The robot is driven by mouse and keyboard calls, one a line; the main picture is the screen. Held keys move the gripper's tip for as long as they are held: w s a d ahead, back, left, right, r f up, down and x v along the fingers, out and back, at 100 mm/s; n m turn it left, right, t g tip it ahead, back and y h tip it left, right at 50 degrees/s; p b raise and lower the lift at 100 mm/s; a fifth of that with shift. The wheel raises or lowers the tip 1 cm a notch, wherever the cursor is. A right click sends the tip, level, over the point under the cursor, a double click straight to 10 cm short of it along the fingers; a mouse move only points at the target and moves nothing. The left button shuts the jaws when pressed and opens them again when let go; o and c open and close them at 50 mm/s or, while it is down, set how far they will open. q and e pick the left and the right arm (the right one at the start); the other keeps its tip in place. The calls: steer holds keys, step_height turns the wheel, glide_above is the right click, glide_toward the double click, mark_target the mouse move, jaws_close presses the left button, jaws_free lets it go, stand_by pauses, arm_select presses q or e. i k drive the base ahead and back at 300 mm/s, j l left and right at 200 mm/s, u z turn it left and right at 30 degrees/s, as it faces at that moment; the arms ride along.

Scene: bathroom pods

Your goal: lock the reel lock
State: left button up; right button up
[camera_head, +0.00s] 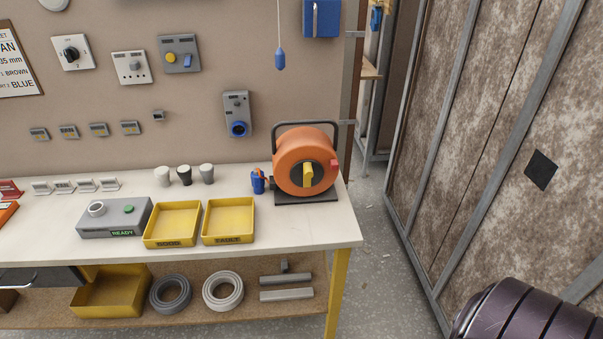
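An orange cable reel (297,142) stands on a dark base plate (322,198) at the right end of the workbench. A dark tube frame arches over it. A yellow lever (308,174) sits on the black hub of its front face and points nearly upright. A small red piece (334,165) sits at the right rim of that face. I cannot tell from this view which of the two is the lock, nor whether it is locked. A blue plug (258,182) stands beside the reel on its left. Neither of my grippers is in view.
The workbench (290,234) holds two yellow trays (173,242) (228,239), a grey box marked READY (125,233) and several small fittings. Switches and a blue-ringed socket (237,128) are on the wall behind. Floor (381,252) is free right of the bench, before a mottled panel (485,110).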

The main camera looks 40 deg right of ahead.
mark_target(334, 164)
steer(key=z, duration=1.4)
